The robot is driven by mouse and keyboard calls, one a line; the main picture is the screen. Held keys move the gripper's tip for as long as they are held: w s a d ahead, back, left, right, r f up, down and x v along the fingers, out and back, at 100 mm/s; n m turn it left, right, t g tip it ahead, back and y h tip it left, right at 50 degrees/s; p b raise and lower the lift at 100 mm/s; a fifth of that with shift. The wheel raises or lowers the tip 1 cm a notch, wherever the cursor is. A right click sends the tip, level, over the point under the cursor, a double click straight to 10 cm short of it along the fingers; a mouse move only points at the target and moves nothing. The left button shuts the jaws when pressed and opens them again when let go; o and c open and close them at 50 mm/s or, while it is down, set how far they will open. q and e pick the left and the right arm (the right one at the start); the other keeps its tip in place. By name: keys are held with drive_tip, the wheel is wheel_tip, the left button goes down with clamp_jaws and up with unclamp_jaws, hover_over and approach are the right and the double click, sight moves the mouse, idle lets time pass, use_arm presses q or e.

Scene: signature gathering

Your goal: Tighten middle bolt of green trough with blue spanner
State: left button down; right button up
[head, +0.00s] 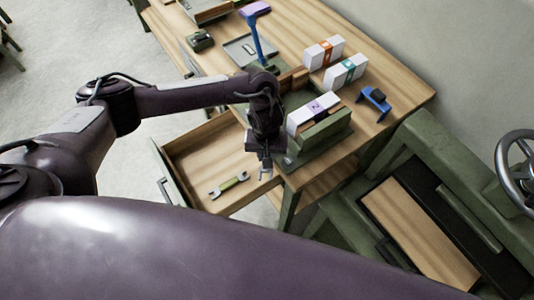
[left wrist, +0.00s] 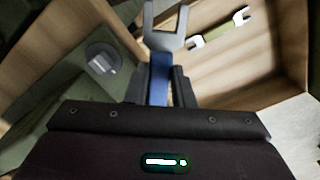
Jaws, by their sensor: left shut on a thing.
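My left gripper (head: 265,156) points down over the open drawer's inner edge, beside the green trough (head: 322,143). It is shut on the blue spanner (left wrist: 160,78), whose grey open-ended jaw (left wrist: 166,28) sticks out beyond the fingertips. In the left wrist view a grey round bolt (left wrist: 102,58) sits on a green surface, left of the spanner jaw and apart from it. I cannot tell whether it is the middle bolt. My right gripper is not in view.
The open wooden drawer (head: 200,155) holds a green-handled spanner (head: 229,184), also in the left wrist view (left wrist: 222,32). White boxes (head: 313,112) stand in and behind the trough. A blue desk tool (head: 375,100) and a blue lamp (head: 252,38) stand on the table.

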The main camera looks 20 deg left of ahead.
use_arm(q)
drive_tip(key=shift+s+a+f+m+b, duration=0.1)
drive_tip(key=shift+a+m+b, duration=0.55)
drive_tip(key=shift+b, duration=0.6)
drive_tip(key=w+a+m+b, duration=0.2)
drive_tip(key=a+m+b, duration=0.3)
drive_tip(key=m, duration=0.5)
drive_tip(key=shift+w+a+r, duration=0.2)
drive_tip(key=shift+a, duration=0.8)
drive_tip(key=shift+m, duration=0.25)
drive_tip(key=d+n+p, duration=0.1)
drive_tip(key=p, duration=0.2)
drive_tip(key=shift+s, duration=0.35)
drive_tip(key=shift+r, duration=0.1)
idle(0.3)
